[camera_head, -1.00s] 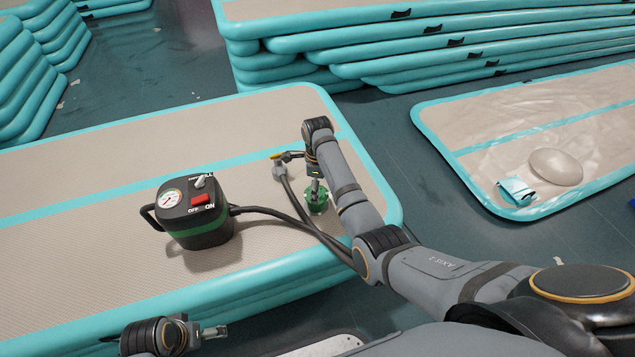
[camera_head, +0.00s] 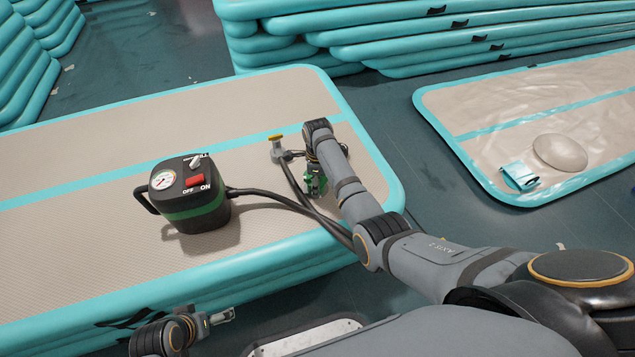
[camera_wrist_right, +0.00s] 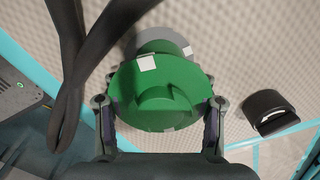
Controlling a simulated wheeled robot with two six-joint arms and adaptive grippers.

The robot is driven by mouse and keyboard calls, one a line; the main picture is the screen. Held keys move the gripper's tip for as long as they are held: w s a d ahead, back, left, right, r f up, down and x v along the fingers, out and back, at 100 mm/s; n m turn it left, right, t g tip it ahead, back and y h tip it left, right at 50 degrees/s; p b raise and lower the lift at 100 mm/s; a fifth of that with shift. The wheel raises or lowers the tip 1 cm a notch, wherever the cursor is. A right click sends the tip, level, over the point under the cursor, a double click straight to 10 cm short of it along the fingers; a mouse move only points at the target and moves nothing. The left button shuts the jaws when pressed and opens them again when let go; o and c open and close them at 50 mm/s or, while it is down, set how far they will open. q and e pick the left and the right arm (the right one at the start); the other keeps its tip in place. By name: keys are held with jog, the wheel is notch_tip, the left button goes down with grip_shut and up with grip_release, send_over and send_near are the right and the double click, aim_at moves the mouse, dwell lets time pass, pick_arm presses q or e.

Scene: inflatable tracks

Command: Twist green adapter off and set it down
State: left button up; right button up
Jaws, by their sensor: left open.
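The green adapter (camera_head: 316,184) is on the beige inflated track near its right end, partly hidden by my right arm. In the right wrist view the green adapter (camera_wrist_right: 160,95) fills the middle, with white patches on it and a grey part behind it. The fingers of my right gripper (camera_wrist_right: 160,120) are on either side of the adapter, at its edges. I cannot tell whether they press on it. My left gripper (camera_head: 222,317) is open and empty, low at the left, in front of the track and away from the adapter.
A black pump (camera_head: 190,195) with a gauge and red switch stands on the track (camera_head: 90,240). Its dark hoses (camera_head: 270,197) run close beside my right arm. A grey fitting with a yellow top (camera_head: 277,148) is left of the wrist. A flat track (camera_head: 540,105) lies at the right.

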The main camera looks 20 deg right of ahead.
jog(key=c, duration=0.4)
jog(key=shift+r+m+p, duration=0.15)
jog(key=shift+m+p, duration=0.4)
jog(key=shift+m, duration=0.05)
jog(key=shift+c, duration=0.5)
jog(key=m+p, duration=0.1)
jog(key=m, duration=0.1)
jog(key=shift+s+m, duration=0.1)
jog(key=shift+m, duration=0.2)
jog(key=shift+f+m+p, duration=0.2)
jog(key=shift+m+p, duration=0.2)
jog(key=shift+m, duration=0.3)
jog(key=shift+a+r+m+p, duration=0.1)
jog(key=shift+r+m+p, duration=0.1)
jog(key=shift+m+p, duration=0.65)
jog(key=m, duration=0.3)
jog(key=shift+f+m, duration=0.2)
jog(key=shift+m, duration=0.05)
